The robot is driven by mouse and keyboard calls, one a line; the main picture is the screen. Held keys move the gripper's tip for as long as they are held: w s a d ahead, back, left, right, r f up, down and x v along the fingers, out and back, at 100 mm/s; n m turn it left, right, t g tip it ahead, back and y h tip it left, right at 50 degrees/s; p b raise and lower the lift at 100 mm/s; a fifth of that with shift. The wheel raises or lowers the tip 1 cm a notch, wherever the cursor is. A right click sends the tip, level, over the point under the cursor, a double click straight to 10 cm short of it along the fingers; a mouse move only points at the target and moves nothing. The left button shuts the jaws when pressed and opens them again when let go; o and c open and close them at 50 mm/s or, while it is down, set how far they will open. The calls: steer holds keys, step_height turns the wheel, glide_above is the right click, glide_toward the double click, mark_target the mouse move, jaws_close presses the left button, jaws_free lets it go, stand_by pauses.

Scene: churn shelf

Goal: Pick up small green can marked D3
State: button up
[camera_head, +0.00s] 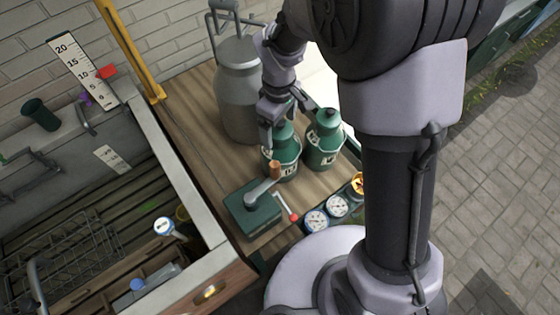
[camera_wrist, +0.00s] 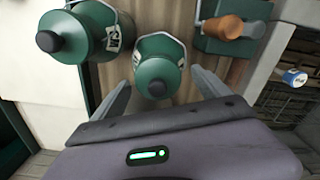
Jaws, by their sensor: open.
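Two small green cans with black caps and pale labels stand side by side on the wooden shelf. The left can (camera_head: 283,158) is beneath my gripper (camera_head: 286,118); the right can (camera_head: 324,146) is beside it. I cannot read either label well enough to tell which is D3. In the wrist view, the first can (camera_wrist: 158,70) lies between the spread fingers of my gripper (camera_wrist: 162,90), which is open. The other can (camera_wrist: 88,28) is at upper left, outside the fingers.
A green box with a crank (camera_head: 252,210) stands close in front of the cans. A large grey milk churn (camera_head: 238,90) stands behind them. Round gauges (camera_head: 337,206) line the shelf's front edge. A trough with slats (camera_head: 140,200) is at left.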

mark_target(280, 151)
step_height(280, 151, down, 4)
steer(key=shift+w+d+r+b, duration=0.1)
steer(key=shift+w+b, duration=0.05)
steer(key=shift+b, duration=0.2)
steer(key=shift+r, duration=0.1)
jaws_close()
